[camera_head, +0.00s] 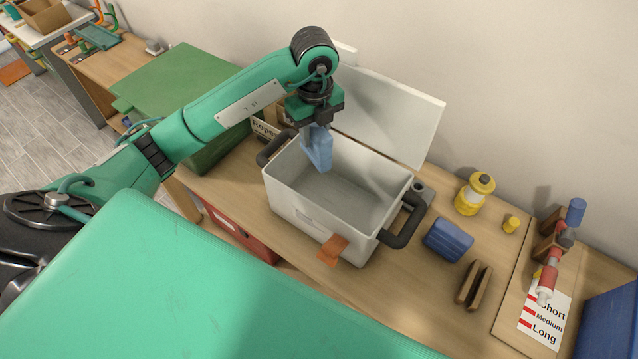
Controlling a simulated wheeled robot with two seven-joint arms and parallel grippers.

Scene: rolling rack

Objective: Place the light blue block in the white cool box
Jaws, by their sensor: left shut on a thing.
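The white cool box (305,212) stands open on the wooden rack top, with its white lid (390,110) raised at the back and dark handles at both ends. My left gripper (318,124) points down over the box's back left part and is shut on the light blue block (318,148). The block hangs tilted at the box opening, its lower end seen against the inside. I cannot tell how far below the rim it reaches. The visible box floor is bare. My right gripper is not in view.
A dark blue block (447,240), a yellow jar (474,193) and a brown slotted piece (474,285) sit to the right of the box. An orange piece (333,249) is at its front. A green box (185,90) stands to the left.

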